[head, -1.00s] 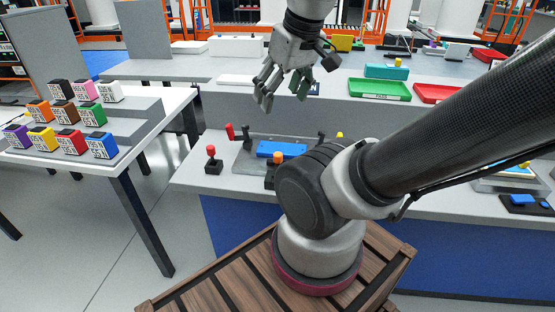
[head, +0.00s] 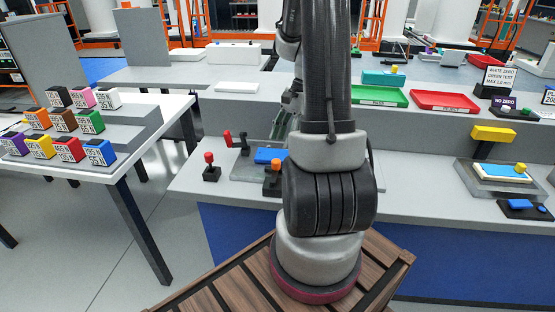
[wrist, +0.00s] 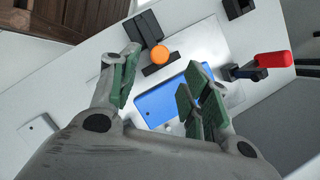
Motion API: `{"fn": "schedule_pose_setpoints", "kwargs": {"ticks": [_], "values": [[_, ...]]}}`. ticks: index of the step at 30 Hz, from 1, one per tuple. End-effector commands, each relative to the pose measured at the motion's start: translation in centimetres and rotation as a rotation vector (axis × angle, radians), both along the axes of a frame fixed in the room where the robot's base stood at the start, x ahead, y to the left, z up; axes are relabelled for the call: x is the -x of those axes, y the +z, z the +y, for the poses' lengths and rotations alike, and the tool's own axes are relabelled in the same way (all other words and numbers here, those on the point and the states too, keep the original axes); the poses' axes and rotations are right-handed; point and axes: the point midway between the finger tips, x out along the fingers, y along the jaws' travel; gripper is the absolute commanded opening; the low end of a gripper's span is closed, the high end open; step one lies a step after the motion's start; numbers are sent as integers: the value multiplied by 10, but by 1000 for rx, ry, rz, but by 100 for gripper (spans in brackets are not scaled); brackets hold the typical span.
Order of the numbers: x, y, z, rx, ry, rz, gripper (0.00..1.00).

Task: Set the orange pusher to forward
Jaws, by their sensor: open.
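The orange pusher (head: 275,165) has an orange knob on a black base and stands at the front of the work table, just left of my arm. In the wrist view the orange knob (wrist: 160,57) shows beyond my gripper (wrist: 161,72), roughly between the spread fingers in the picture. The fingers are open with green pads and hold nothing. I cannot tell the height of the fingers above the knob. In the head view my arm hides most of the gripper.
A blue block (head: 268,155) lies on a grey plate beside the pusher; it also shows in the wrist view (wrist: 165,100). A red-knobbed lever (head: 210,162) and a red-handled lever (head: 232,138) stand to the left. A green tray (head: 378,97) and red tray (head: 443,102) lie on the raised shelf.

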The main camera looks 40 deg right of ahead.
Motion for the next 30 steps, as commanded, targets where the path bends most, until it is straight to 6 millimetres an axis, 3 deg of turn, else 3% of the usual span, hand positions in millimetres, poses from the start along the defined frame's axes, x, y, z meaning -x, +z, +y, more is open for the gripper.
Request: {"fn": "schedule_pose_setpoints", "kwargs": {"ticks": [5,15,27,30], "values": [[0,-13,6,-1,-33,18,47],[-1,-62,26,-1,-29,18,47],[-1,-72,30,2,-28,15,47],[-1,-72,30,2,-28,15,29]]}}
